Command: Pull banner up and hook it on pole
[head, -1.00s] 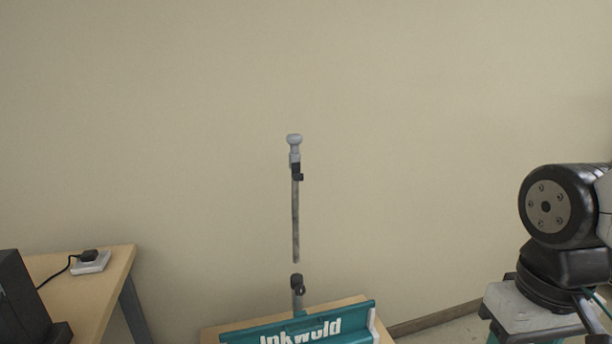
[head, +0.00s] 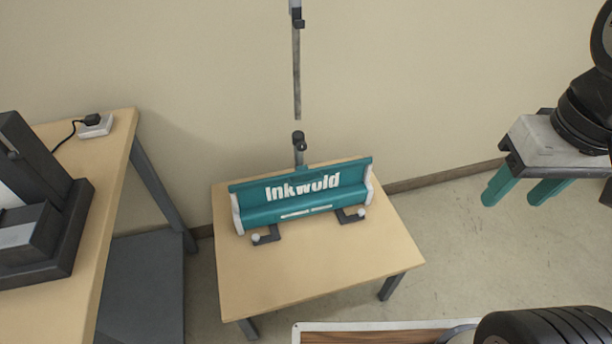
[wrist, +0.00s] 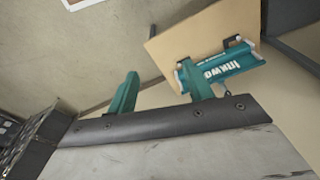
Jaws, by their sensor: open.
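The teal banner stand (head: 300,198), lettered "Inkwold", sits on a small wooden table, with the banner rolled down at its top edge. Its two feet point toward the table's front. A grey pole (head: 296,75) rises behind it; its upper end is cut off by the head view. A gap shows between this pole and a short dark-capped post (head: 299,148) behind the stand. My gripper (head: 516,192) is at the right, apart from the stand, with its two teal fingers open and empty. The stand also shows beyond the fingers in the wrist view (wrist: 222,68).
The small table (head: 330,265) has bare top in front of the stand. A larger desk (head: 112,185) at the left holds a dark machine (head: 40,215) and a white socket block (head: 97,126). A wall stands close behind. Open floor lies right of the table.

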